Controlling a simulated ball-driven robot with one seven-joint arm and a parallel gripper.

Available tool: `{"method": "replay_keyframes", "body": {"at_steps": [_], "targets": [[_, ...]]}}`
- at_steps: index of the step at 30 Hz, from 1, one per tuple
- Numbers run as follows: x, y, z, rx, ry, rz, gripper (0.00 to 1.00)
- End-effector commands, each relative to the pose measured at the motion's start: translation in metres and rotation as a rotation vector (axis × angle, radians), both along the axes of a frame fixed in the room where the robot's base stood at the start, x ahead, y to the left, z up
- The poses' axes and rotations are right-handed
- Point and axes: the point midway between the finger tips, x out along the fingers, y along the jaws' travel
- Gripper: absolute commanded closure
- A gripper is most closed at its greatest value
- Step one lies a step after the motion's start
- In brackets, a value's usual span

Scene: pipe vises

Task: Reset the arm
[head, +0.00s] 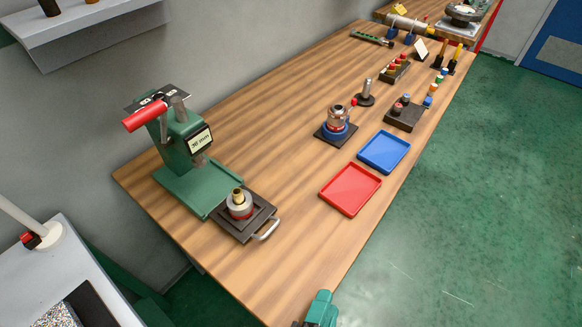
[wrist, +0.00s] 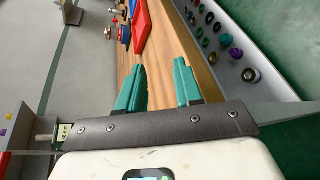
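My gripper (wrist: 159,66) has two green fingers standing apart, with nothing between them in the wrist view. In the head view part of my gripper (head: 320,309) shows at the bottom edge, by the near front edge of the wooden table (head: 270,255). It appears apart from the things on the table. The rest of my arm is out of the head view.
A green press (head: 185,150) with a red handle and a dark sliding plate (head: 262,212) stand at the near left. Red (head: 350,190) and blue (head: 384,151) trays lie along the right edge. Several rings sit on a grey strip (wrist: 245,66). Green floor is clear at right.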

Motion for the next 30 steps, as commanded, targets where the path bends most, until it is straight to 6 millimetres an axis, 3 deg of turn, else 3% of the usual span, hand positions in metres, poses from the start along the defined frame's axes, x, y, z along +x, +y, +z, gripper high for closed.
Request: {"method": "replay_keyframes", "body": {"at_steps": [5, 13, 17, 21, 25, 30], "targets": [[0.005, -0.035, -0.011, 0.100, 0.052, -0.125, 0.65], [0.002, -0.108, -0.038, 0.358, 0.153, -0.428, 0.65], [-0.013, -0.152, -0.056, 0.559, 0.208, -0.655, 0.65], [-0.042, -0.193, -0.074, 0.845, 0.262, -0.945, 0.65], [-0.069, -0.210, -0.082, 1.089, 0.294, -1.161, 0.65], [-0.089, -0.214, -0.081, 1.307, 0.320, -1.324, 0.65]]}}
